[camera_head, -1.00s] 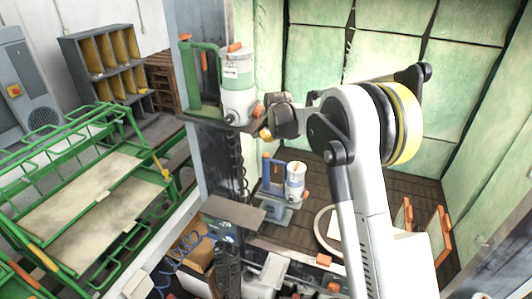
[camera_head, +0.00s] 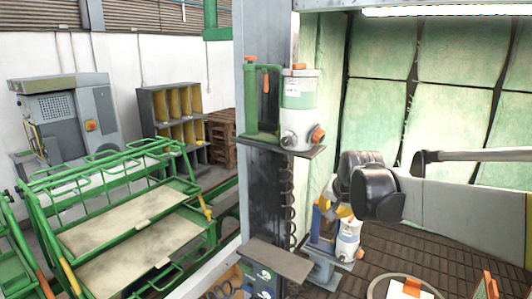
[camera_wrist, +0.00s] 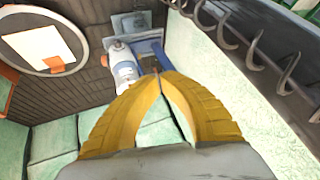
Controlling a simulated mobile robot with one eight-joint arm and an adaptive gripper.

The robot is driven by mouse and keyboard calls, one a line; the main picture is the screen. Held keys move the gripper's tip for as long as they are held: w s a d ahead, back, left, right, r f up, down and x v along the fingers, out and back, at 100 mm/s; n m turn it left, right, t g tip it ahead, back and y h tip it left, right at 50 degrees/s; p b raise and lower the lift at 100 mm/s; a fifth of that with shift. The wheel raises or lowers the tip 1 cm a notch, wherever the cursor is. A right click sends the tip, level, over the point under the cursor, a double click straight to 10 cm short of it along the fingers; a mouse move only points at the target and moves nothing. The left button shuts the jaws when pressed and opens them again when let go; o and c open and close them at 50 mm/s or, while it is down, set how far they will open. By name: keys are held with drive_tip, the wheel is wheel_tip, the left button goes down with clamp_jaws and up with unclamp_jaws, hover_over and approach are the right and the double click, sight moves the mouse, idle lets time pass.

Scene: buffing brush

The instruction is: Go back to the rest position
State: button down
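My gripper (camera_head: 336,210) is in front of the green-lined booth, right of the grey post and below the upper shelf. In the wrist view, the tips of its yellow fingers (camera_wrist: 161,76) meet, and nothing shows between them. A green and white machine (camera_head: 299,103) with orange knobs stands upright on the upper shelf, apart from my gripper. A blue and white machine (camera_head: 348,240) stands lower, behind my gripper in the head view, partly hidden by it. It also shows beyond the fingertips in the wrist view (camera_wrist: 124,67).
The grey post (camera_head: 256,190) carries the upper shelf (camera_head: 285,147) and a lower plate (camera_head: 277,260). A coiled cable (camera_wrist: 255,45) runs close by in the wrist view. Green carts (camera_head: 110,215) stand at left. The dark booth floor (camera_head: 440,255) has open room.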

drive_tip(key=s+f+n+b, duration=0.2)
drive_tip(key=s+f+b, duration=0.7)
drive_tip(key=s+f, duration=0.3)
drive_tip(key=s+f+n+b, duration=0.3)
drive_tip(key=s+f+b, duration=0.6)
drive_tip(key=s+f, duration=0.4)
drive_tip(key=s, duration=0.5)
drive_tip(key=shift+s+d, duration=0.15)
drive_tip(key=shift+s, duration=0.2)
